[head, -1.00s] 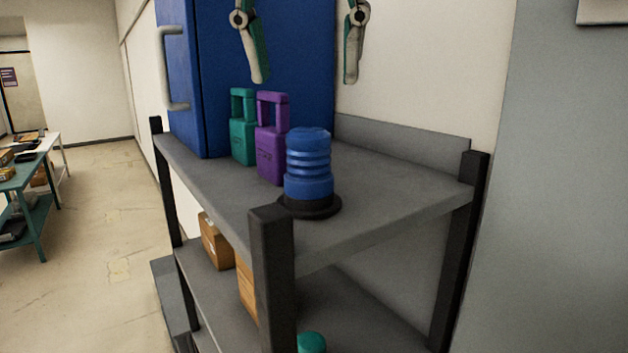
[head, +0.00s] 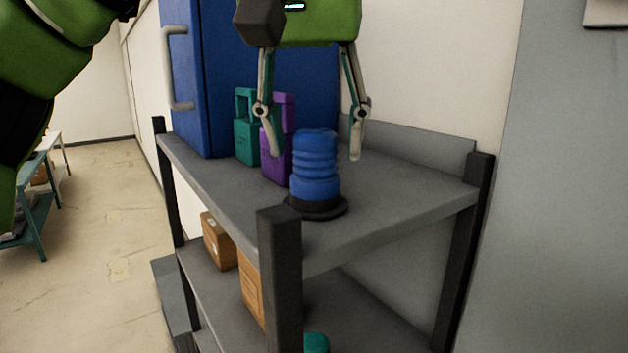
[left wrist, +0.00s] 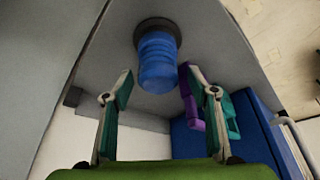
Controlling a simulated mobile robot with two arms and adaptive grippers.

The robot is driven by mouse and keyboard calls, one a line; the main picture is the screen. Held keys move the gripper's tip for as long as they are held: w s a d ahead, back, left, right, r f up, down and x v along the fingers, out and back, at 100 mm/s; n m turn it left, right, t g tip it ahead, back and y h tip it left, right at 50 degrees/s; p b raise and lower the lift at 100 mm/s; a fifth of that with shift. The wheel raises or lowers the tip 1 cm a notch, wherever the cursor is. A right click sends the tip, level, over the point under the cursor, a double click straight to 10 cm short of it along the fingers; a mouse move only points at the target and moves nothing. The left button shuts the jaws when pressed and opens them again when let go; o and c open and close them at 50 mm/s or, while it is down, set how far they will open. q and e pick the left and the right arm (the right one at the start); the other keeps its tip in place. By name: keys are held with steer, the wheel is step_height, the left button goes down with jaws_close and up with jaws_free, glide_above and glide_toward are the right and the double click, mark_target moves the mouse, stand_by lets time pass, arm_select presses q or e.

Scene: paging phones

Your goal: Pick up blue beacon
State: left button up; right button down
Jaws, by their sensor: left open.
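The blue beacon (head: 315,165) is a ribbed blue cylinder on a round black base. It stands upright near the front corner of the grey shelf top (head: 400,205). My left gripper (head: 314,155) is open, with its fingers pointing down just above and around the beacon's top in the head view. In the left wrist view the beacon (left wrist: 157,60) lies ahead of the open fingers (left wrist: 157,85), a little beyond the tips, and no contact is evident. My right gripper is not in view.
A purple object with a handle (head: 277,150) stands close left of the beacon, beside a teal one (head: 246,140). A blue cabinet (head: 185,75) is behind them. A black post (head: 280,270) rises at the front corner. The shelf is clear to the beacon's right.

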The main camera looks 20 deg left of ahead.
arm_select(q)
steer(key=shift+s+d, duration=0.1)
steer(key=shift+s+r, duration=0.1)
steer(key=c, duration=0.6)
steer(key=shift+d, duration=0.1)
jaws_close()
